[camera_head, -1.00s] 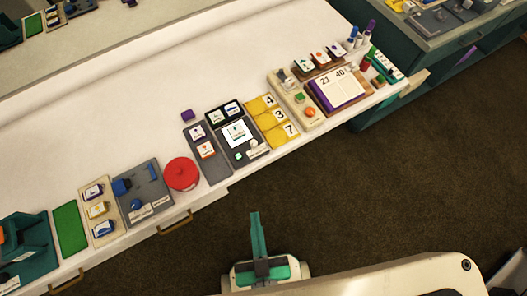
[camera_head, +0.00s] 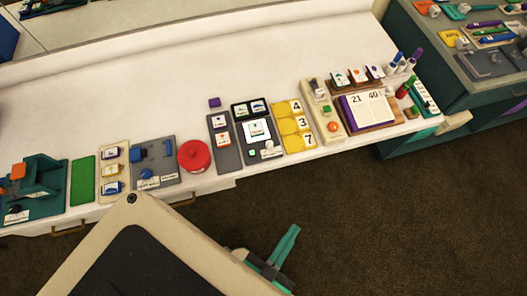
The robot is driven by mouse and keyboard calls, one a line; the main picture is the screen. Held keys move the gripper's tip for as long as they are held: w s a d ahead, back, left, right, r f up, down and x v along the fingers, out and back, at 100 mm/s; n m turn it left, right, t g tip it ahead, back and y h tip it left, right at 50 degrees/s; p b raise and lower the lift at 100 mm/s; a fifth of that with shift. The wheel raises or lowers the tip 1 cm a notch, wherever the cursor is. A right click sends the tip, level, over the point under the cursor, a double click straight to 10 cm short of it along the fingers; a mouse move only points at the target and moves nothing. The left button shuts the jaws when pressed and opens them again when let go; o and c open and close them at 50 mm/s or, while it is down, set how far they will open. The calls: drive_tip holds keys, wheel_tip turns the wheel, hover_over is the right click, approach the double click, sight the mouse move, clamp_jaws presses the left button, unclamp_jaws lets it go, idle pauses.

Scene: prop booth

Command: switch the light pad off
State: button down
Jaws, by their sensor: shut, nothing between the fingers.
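The light pad (camera_head: 240,140) is a dark panel on the white counter, just right of the counter's middle. It carries a bright white square (camera_head: 257,128), with two small picture cards above it. A small green square (camera_head: 252,153) and a pale round knob with a white label (camera_head: 269,147) sit at its near end. My gripper (camera_head: 292,232), with teal fingers, is at the lower middle of the view. Its fingers are shut together with nothing between them. It is over the dark floor, in front of the counter and apart from the pad.
A grey card strip (camera_head: 225,158) and a red round lidded pot (camera_head: 194,155) stand left of the pad. A yellow number board (camera_head: 291,121) adjoins it on the right. The counter (camera_head: 120,100) behind is mostly clear. Drawer handles (camera_head: 68,231) jut from its front.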

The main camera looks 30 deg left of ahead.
sight(252, 153)
idle(0.3)
drive_tip(key=w+a+g, duration=0.1)
drive_tip(key=w+a, duration=0.4)
drive_tip(key=a, duration=0.1)
drive_tip(key=w+a+f+n+g+h, duration=0.1)
drive_tip(key=w+a+g, duration=0.1)
drive_tip(key=w+a, duration=0.3)
drive_tip(key=w+a+f+n+g+h, duration=0.1)
drive_tip(key=w+a, duration=0.4)
drive_tip(key=a, duration=0.2)
drive_tip(key=shift+g, duration=0.4)
drive_tip(key=shift+n+g+h, duration=0.3)
drive_tip(key=shift+g+h, duration=0.2)
drive_tip(key=shift+g, duration=0.1)
drive_tip(key=a+r, duration=0.1)
drive_tip(key=w+a+r, duration=0.1)
drive_tip(key=r, duration=0.1)
drive_tip(key=a+r, duration=0.1)
drive_tip(key=a, duration=0.1)
drive_tip(key=shift+w+r, duration=0.2)
drive_tip(key=shift+w, duration=0.15)
wheel_tip(252, 153, up, 6)
drive_tip(key=s+a+g+h, duration=0.1)
drive_tip(key=s+a, duration=0.1)
drive_tip(key=shift+s+a+f+n, duration=0.15)
drive_tip(key=shift+n, duration=0.15)
